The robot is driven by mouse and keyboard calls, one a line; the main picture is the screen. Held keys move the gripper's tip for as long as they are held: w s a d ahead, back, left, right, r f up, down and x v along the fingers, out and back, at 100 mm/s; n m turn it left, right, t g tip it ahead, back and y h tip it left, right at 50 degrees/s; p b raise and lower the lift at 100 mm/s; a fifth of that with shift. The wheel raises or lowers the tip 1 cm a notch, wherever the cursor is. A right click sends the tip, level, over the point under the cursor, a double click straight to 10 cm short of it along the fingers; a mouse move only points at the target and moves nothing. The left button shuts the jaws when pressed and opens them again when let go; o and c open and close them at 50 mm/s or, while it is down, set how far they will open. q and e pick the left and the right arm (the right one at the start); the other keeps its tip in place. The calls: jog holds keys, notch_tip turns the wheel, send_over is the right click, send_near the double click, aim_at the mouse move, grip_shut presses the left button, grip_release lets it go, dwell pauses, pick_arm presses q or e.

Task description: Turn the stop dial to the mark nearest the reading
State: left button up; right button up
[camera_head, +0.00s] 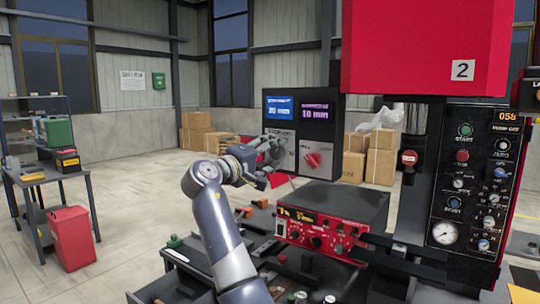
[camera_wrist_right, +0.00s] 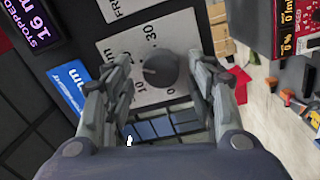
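The stop dial is a dark round knob (camera_wrist_right: 160,69) on a pale scale plate (camera_wrist_right: 118,52) in the right wrist view. The numbers 10 and 30 show beside it; its exact pointer setting is hard to read. In the head view my gripper largely covers that plate. My right gripper (camera_wrist_right: 160,60) is open, with one finger on either side of the dial as seen from the wrist; contact is not visible. It also shows in the head view (camera_head: 272,160). The blue display (camera_head: 279,107) reads 20 mm. My left gripper is out of view.
A red knob (camera_head: 312,160) sits on the plate to the right of the dial. A red instrument box (camera_head: 345,205) stands in front on the bench. A red press (camera_head: 410,50) and its control panel (camera_head: 478,190) are at right. Cardboard boxes (camera_head: 380,160) stand behind.

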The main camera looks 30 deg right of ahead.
jog(key=v, duration=1.2)
jog(key=shift+f, duration=0.1)
